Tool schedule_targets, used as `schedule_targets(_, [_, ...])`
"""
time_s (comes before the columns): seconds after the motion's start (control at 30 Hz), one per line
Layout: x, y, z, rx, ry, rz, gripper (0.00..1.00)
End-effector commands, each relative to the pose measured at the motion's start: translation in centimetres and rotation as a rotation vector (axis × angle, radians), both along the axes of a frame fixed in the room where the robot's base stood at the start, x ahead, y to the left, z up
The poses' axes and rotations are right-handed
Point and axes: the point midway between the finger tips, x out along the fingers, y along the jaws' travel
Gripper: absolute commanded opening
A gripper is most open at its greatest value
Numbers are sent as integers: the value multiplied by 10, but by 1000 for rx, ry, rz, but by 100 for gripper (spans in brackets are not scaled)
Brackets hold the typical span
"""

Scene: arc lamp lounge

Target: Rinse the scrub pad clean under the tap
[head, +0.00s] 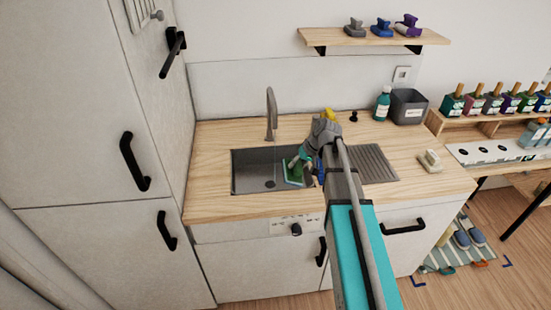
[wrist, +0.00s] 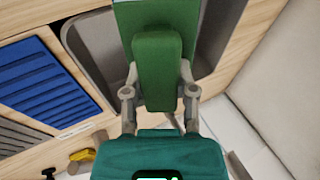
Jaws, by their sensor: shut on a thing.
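The scrub pad (head: 293,172) is green with a pale edge, and my gripper (head: 305,160) is shut on it over the right part of the sink (head: 247,182). In the wrist view my gripper (wrist: 160,95) has its two fingers on either side of the green pad's raised block (wrist: 158,70); the pad's far end runs out of the picture. The grey tap (head: 271,112) stands at the back of the sink, left of the pad and apart from it. I cannot tell whether water runs or whether dirt is on the pad.
A ridged drainboard (head: 372,163) lies right of the sink, with a blue ridged panel (wrist: 45,80) beside the basin. A yellow item (head: 328,114), a black knob (head: 353,116), a green bottle (head: 382,103) and a dark bin (head: 408,106) stand behind. The counter front-left is clear.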

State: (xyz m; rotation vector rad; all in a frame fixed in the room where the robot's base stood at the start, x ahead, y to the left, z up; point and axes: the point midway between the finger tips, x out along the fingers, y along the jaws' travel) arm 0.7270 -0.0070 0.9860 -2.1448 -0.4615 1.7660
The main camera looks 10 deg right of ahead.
Motion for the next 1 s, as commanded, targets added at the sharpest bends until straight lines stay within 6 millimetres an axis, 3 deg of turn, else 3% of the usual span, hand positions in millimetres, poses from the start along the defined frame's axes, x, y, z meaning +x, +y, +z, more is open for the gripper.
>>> schedule_targets(0.5, [-24, -12, 23, 0, 0, -1, 0])
schedule_targets(1.0, [-25, -13, 23, 0, 0, 0, 0])
